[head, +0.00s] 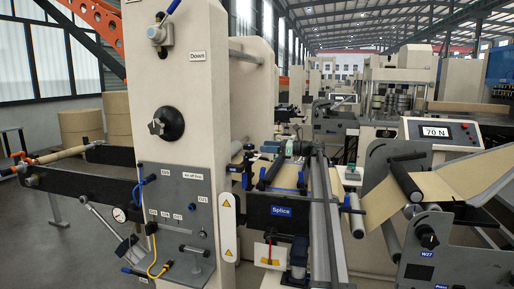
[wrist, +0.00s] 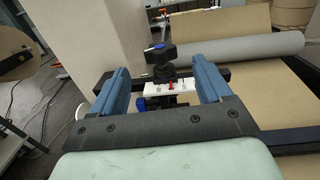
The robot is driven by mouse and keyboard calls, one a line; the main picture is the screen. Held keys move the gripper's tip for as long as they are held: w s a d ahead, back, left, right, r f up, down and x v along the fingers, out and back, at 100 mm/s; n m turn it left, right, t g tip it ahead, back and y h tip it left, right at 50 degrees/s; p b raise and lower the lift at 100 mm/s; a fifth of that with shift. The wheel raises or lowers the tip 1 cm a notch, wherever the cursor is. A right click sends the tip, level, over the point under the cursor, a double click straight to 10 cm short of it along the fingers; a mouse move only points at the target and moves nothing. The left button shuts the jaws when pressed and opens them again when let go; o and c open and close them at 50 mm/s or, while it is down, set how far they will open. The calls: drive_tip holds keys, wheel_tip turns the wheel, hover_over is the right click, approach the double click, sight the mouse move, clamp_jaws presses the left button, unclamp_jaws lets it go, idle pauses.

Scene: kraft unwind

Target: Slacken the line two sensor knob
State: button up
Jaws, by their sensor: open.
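In the wrist view, my gripper (wrist: 164,73) is open, its two blue fingers apart with nothing held between them. A black lobed knob (wrist: 160,57) with a blue top shows in the gap, at or just beyond the fingertips. Below it sits a white scale plate (wrist: 172,88) with a red mark; its lettering is too small to read. The knob's lower mount is partly hidden behind the gripper. I cannot tell which part in the head view is this knob, and my gripper is not clearly seen there.
In the wrist view, a cream column (wrist: 82,40) stands left and a grey roller (wrist: 245,52) with brown paper (wrist: 275,90) lies right.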

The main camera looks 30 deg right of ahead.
drive_tip(key=shift+v, duration=2)
approach(245, 146)
drive_tip(key=s+a+h, duration=0.1)
drive_tip(key=s+a, duration=0.4)
drive_tip(key=a, duration=0.3)
drive_tip(key=w+d+m+t+h, duration=0.2)
drive_tip(key=d+m+t+h, duration=0.4)
drive_tip(key=m+h, duration=0.15)
drive_tip(key=shift+n+h, duration=0.25)
drive_tip(key=shift+n, duration=0.1)
drive_tip(key=x, duration=0.8)
drive_tip(key=f+x, duration=0.1)
drive_tip(key=x, duration=0.4)
drive_tip(key=shift+a+f, duration=0.1)
drive_tip(key=shift+a, duration=0.25)
drive_tip(key=shift+c, duration=0.3)
drive_tip(key=c, duration=0.9)
